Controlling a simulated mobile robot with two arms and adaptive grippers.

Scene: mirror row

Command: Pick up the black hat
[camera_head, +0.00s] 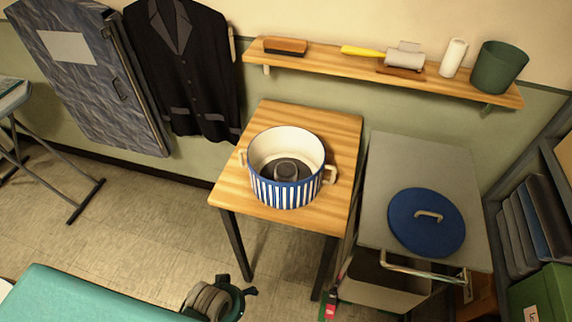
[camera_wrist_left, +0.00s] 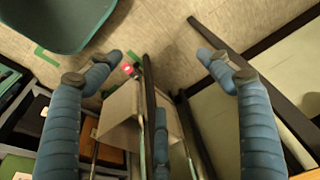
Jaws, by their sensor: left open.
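The black hat (camera_head: 287,171) sits inside a white-lined pot (camera_head: 286,193) with blue and white stripes. Its round crown shows in the middle of the dark brim, and the pot's front wall hides part of it. The pot stands upright on a small wooden table (camera_head: 262,120). The hat does not show in that view. I cannot make out the left gripper in the head view. My right gripper is not in view.
A grey-topped cart (camera_head: 393,165) with a blue lid (camera_head: 427,222) stands right of the table. A wall shelf (camera_head: 340,67) holds a dark green pot (camera_head: 498,67) and tools. A dark jacket (camera_head: 185,70) hangs behind. Floor (camera_head: 150,225) left of the table is clear.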

